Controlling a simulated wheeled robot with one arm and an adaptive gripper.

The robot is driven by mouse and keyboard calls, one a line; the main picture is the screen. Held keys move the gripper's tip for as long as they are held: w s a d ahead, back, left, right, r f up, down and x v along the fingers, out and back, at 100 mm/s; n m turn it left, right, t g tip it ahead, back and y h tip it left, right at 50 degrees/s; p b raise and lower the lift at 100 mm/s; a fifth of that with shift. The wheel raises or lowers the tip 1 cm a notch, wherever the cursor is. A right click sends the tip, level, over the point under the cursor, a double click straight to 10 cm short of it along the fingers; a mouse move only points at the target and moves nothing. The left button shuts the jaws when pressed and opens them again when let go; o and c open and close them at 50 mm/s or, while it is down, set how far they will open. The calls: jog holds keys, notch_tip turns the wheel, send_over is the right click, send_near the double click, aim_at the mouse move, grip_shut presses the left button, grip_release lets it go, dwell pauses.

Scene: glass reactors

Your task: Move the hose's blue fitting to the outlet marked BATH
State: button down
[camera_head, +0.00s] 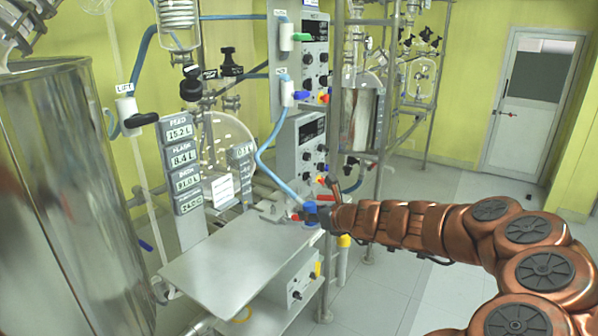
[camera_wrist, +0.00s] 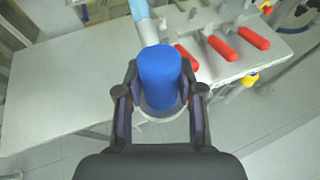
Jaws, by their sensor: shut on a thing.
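The blue fitting (camera_wrist: 158,76) is between the two fingers of my gripper (camera_wrist: 158,92), which is shut on it. A pale ring shows under the fitting; I cannot tell whether it belongs to the fitting or to an outlet. The light-blue hose (camera_wrist: 144,24) runs up from the fitting. In the head view my gripper (camera_head: 319,214) is at the bench's right end with the fitting (camera_head: 310,207), and the hose (camera_head: 263,158) curves up to a white valve body (camera_head: 287,92). I cannot make out an outlet marked BATH; small labels there are unreadable.
Several red handles (camera_wrist: 232,52) lie on the bench just right of the fitting. A grey bench plate (camera_head: 222,265) extends left. A large steel vessel (camera_head: 70,190) fills the left side. A readout stack (camera_head: 181,165) and control boxes (camera_head: 308,145) stand behind. Floor at right is clear.

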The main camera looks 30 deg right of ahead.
jog(key=s+d+f+n+g+y, duration=0.1)
jog(key=d+n+y, duration=0.2)
jog(key=d, duration=0.7)
jog(key=shift+d+f, duration=0.15)
jog(key=shift+d, duration=0.05)
